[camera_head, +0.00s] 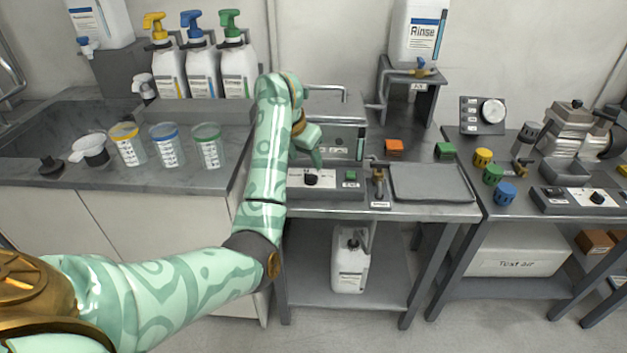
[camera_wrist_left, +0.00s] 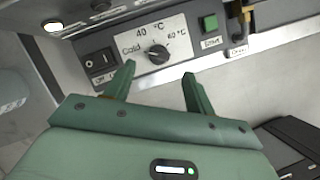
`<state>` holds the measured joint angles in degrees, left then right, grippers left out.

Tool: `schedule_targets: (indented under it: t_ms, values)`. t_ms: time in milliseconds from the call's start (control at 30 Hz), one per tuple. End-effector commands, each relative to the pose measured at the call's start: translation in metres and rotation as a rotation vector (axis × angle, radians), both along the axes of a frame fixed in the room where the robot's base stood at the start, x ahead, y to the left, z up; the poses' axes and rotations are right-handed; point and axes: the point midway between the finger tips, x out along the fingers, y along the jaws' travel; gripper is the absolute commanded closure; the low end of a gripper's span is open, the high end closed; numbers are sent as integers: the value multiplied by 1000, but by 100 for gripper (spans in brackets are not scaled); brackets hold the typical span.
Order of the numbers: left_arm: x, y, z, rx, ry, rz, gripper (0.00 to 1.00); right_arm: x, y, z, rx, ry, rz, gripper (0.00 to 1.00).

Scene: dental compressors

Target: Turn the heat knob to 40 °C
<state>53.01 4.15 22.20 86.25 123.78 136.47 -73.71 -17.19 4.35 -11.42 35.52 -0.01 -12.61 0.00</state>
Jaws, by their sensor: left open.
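The heat knob (camera_wrist_left: 157,54) is a small black dial on a white plate marked Cold, 40 °C and 60 °C in the left wrist view. Which mark it points to is too small to tell. In the head view the knob (camera_head: 311,180) sits on the front panel of the grey bench unit. My left gripper (camera_wrist_left: 158,71) is open and empty, with its two green fingers pointing at the panel on either side of the knob's line. They look apart from the knob. In the head view my left gripper (camera_head: 312,153) hangs above the panel. My right gripper is not in view.
A black on/off switch (camera_wrist_left: 101,62) sits left of the dial plate. A green start button (camera_wrist_left: 209,23) and a brass tap-like fitting (camera_wrist_left: 238,22) are to the right. A grey tray (camera_head: 432,183) lies right of the unit. Cups and pump bottles stand at left.

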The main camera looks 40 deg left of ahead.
Motion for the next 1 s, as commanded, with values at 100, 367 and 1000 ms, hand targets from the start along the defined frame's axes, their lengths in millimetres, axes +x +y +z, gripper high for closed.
schedule_targets:
  t_ms: [100,367,1000]
  values:
    - [11,0,-35,0,7,0,45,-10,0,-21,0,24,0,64]
    - [24,1,-60,1,2,3,45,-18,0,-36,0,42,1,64]
    - [25,1,-60,1,0,1,90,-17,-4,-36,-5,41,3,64]
